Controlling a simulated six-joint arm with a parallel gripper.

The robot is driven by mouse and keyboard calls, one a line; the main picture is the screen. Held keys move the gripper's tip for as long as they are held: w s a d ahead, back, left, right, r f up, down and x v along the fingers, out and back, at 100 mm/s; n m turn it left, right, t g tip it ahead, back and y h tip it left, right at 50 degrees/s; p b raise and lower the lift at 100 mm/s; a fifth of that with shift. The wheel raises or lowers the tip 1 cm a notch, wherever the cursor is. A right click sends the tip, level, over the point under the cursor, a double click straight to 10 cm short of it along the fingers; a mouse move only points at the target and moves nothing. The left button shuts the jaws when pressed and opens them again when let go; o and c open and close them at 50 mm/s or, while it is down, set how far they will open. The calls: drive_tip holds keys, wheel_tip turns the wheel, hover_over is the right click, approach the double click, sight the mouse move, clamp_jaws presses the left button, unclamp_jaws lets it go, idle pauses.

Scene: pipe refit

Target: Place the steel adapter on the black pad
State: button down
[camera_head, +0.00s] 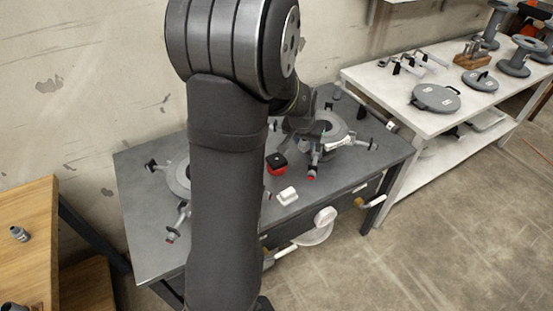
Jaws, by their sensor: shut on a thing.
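My gripper (304,128) is over the right part of the dark grey workbench (150,248), partly hidden by my own arm. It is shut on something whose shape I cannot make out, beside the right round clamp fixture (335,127). I cannot tell for sure which thing is the steel adapter. A small grey metal fitting (19,233) stands on the wooden table at the left. I cannot clearly pick out the black pad. A red block with a black top (276,163) sits on the workbench below and left of my gripper.
A second round clamp fixture (178,181) is partly behind my arm. A white block (287,196) lies near the bench's front edge. The wooden table (30,205) is at the left. A white table (395,107) at the right bears discs and spools.

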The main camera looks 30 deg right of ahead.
drive_tip(key=shift+s+d, duration=0.15)
drive_tip(key=shift+s, duration=0.25)
drive_tip(key=shift+s+n, duration=0.1)
drive_tip(key=shift+n, duration=0.2)
drive_tip(key=w+a+f, duration=0.1)
drive_tip(key=w+f, duration=0.1)
drive_tip(key=w, duration=0.1)
drive_tip(key=w+a+f, duration=0.2)
drive_tip(key=w, duration=0.2)
drive_tip(key=w+a+f, duration=0.1)
drive_tip(key=w+f, duration=0.2)
drive_tip(key=shift+w+a, duration=0.2)
drive_tip(key=shift+w, duration=0.15)
drive_tip(key=shift+w+f, duration=0.1)
drive_tip(key=shift+f, duration=1.9)
drive_tip(key=shift+f, duration=0.15)
drive_tip(key=c, duration=1)
unclamp_jaws()
drive_tip(key=shift+o, duration=0.2)
